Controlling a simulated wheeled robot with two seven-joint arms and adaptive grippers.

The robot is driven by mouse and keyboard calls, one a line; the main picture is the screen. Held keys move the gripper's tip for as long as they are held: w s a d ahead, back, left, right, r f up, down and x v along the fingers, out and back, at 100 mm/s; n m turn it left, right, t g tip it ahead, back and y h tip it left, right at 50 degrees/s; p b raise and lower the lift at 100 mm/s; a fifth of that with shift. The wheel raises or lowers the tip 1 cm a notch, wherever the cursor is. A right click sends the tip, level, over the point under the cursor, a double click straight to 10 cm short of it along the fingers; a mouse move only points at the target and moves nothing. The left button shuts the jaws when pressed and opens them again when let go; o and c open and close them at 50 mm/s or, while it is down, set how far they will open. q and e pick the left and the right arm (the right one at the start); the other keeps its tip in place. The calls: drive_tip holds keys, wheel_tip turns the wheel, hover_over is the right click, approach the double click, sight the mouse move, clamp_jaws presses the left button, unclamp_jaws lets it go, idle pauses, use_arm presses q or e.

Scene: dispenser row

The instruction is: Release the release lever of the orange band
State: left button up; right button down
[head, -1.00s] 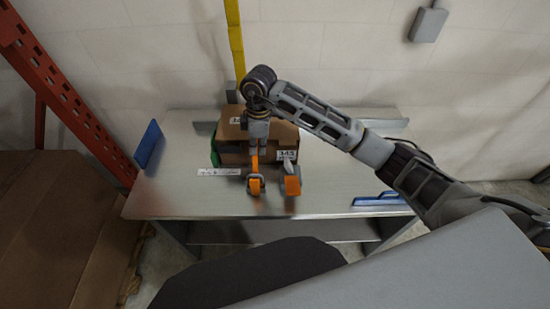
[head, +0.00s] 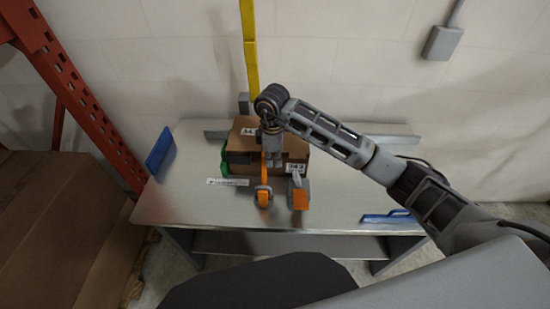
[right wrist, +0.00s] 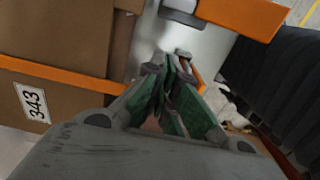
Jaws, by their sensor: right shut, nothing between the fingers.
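A brown cardboard box (head: 240,144) stands on the grey table with an orange band (right wrist: 60,72) around it. The band runs down its front to an orange and grey buckle (head: 263,196) on the table. A second orange and grey piece (head: 300,197), perhaps the release lever, is just right of it; I cannot tell which part is the lever. My right gripper (head: 273,160) points down in front of the box, above and behind these pieces. In the right wrist view its green-padded fingers (right wrist: 168,90) are together and empty. My left gripper is out of view.
A blue plate (head: 159,151) stands at the table's left edge, and a blue-handled item (head: 387,217) lies at the front right. A green item (head: 224,161) touches the box's left side. A red rack (head: 75,100) rises at left.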

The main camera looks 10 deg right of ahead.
sight(297, 180)
wheel_tip(297, 180, down, 8)
drive_tip(key=shift+r+p, duration=0.1)
drive_tip(key=shift+p, duration=0.35)
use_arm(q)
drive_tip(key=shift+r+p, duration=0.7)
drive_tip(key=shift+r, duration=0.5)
use_arm(e)
drive_tip(key=shift+s+d+r, duration=0.15)
drive_tip(key=shift+d+r, duration=0.1)
drive_tip(key=shift+d, duration=0.35)
drive_tip(key=shift+s+d+r, duration=0.2)
drive_tip(key=shift+d, duration=0.45)
drive_tip(key=shift+s+d+r, duration=0.15)
drive_tip(key=shift+d+r, duration=0.1)
drive_tip(key=shift+d, duration=0.35)
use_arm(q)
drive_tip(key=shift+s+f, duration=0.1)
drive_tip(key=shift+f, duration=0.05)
